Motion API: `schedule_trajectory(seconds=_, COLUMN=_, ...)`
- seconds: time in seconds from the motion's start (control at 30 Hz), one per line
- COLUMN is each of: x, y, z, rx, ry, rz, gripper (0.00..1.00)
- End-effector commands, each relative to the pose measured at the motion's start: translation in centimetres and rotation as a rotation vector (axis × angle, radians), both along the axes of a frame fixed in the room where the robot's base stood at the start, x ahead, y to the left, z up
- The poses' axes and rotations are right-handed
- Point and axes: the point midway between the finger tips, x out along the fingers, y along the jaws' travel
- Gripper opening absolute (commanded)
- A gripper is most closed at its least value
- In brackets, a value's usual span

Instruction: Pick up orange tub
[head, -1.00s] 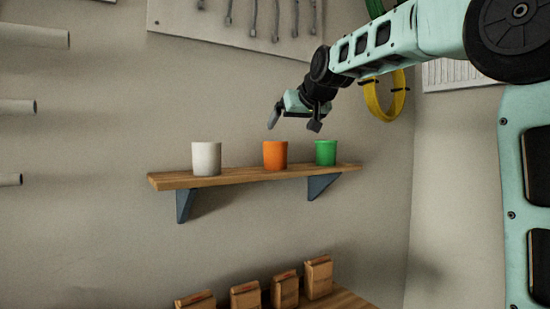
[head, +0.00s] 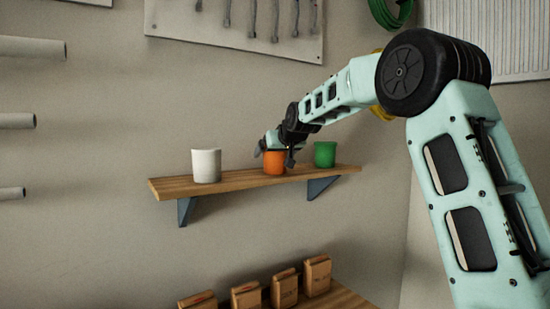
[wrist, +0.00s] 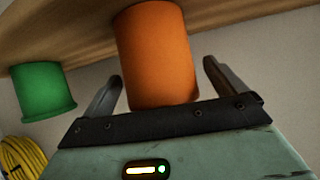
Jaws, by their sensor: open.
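The orange tub (head: 274,163) stands upright in the middle of the wooden wall shelf (head: 230,183), between a white tub (head: 206,165) and a green tub (head: 325,154). My gripper (head: 275,157) is at the orange tub, its fingers on either side of the upper part. In the wrist view the orange tub (wrist: 158,55) lies between the two open fingers of my gripper (wrist: 162,85), with a visible gap at the right finger and a narrower one at the left. The green tub (wrist: 43,90) shows to the left there.
The green tub is close beside my gripper on the shelf. Several brown packages (head: 284,289) stand on a wooden surface (head: 345,299) below. A tool board (head: 240,25) hangs above, and a yellow coil (wrist: 25,158) hangs on the wall.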

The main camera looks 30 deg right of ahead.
Motion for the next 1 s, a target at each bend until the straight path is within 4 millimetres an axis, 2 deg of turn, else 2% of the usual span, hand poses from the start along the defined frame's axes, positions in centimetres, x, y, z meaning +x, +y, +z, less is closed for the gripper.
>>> schedule_trajectory(seconds=0.3, x=0.6, y=-0.1, z=-0.3, rx=0.0, ry=0.0, rz=0.0, gripper=0.96)
schedule_trajectory(seconds=0.47, x=0.6, y=-0.1, z=-0.4, rx=0.0, ry=0.0, rz=0.0, gripper=0.51)
schedule_trajectory(seconds=0.5, x=0.6, y=-0.1, z=-0.4, rx=0.0, ry=0.0, rz=0.0, gripper=0.48)
schedule_trajectory(seconds=0.83, x=0.6, y=-0.1, z=-0.1, rx=0.0, ry=-0.001, rz=0.0, gripper=0.48)
schedule_trajectory(seconds=1.0, x=0.6, y=0.0, z=1.5, rx=-0.001, ry=-0.004, rz=0.0, gripper=0.48)
